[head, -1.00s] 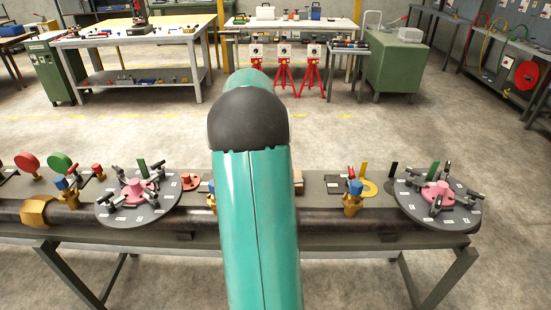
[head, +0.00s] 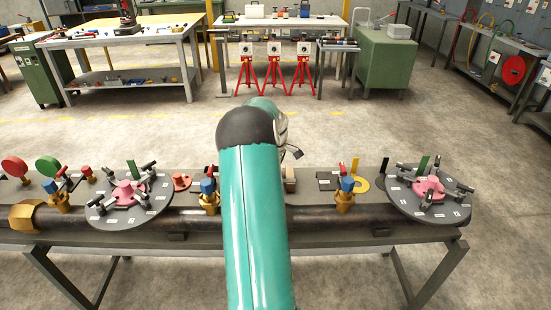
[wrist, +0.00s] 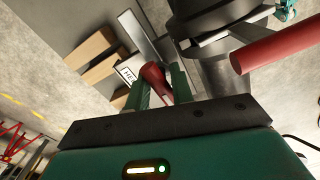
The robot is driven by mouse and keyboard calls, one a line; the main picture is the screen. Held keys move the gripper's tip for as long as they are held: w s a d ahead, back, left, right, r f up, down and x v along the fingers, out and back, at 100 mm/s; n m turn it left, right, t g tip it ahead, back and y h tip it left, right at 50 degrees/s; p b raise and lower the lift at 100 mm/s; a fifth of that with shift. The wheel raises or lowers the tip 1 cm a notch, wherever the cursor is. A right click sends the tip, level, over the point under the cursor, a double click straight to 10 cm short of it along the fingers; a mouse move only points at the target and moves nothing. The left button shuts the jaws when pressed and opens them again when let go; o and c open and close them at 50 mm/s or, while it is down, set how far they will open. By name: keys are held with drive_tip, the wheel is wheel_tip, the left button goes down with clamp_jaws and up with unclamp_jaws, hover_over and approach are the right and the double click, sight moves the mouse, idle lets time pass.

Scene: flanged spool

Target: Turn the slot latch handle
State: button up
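I cannot pick out for certain which part is the slot latch handle. In the wrist view, the two green fingers of my gripper (wrist: 163,90) stand apart. A tapered red part (wrist: 153,76) shows in the gap between them; I cannot tell whether they touch it. A thicker red bar (wrist: 283,50) juts in from the right, outside the fingers, near a dark round flange (wrist: 205,18). In the head view, my green arm hides the fingers and the middle of the bench. Two dark discs, left (head: 130,211) and right (head: 428,207), carry pink hubs and several small handles.
A long bench (head: 205,245) with a dark pipe crosses in front of me. Brass valves, left (head: 59,200) and right (head: 345,200), stand along it. Wooden blocks (wrist: 95,46) lie beside a labelled plate in the wrist view.

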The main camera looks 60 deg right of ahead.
drive_tip(key=m, duration=0.4)
drive_tip(key=shift+m, duration=0.4)
drive_tip(key=m, duration=1.2)
drive_tip(key=shift+n, duration=1.1)
wheel_tip(320, 180, up, 7)
drive_tip(key=shift+r, duration=0.1)
drive_tip(key=shift+o, duration=1.9)
wheel_tip(320, 180, up, 9)
drive_tip(key=w+a+g+h, duration=0.1)
drive_tip(key=w, duration=0.1)
drive_tip(key=shift+w+a+n+g, duration=0.35)
drive_tip(key=shift+n+g, duration=0.05)
drive_tip(key=f, duration=0.4)
drive_tip(key=s+d+f, duration=0.1)
drive_tip(key=f, duration=0.4)
drive_tip(key=s+f, duration=0.1)
drive_tip(key=f, duration=0.3)
drive_tip(key=shift+s+d+f, duration=0.1)
drive_tip(key=shift+d+f, duration=0.15)
drive_tip(key=shift+f, duration=0.05)
clamp_jaws()
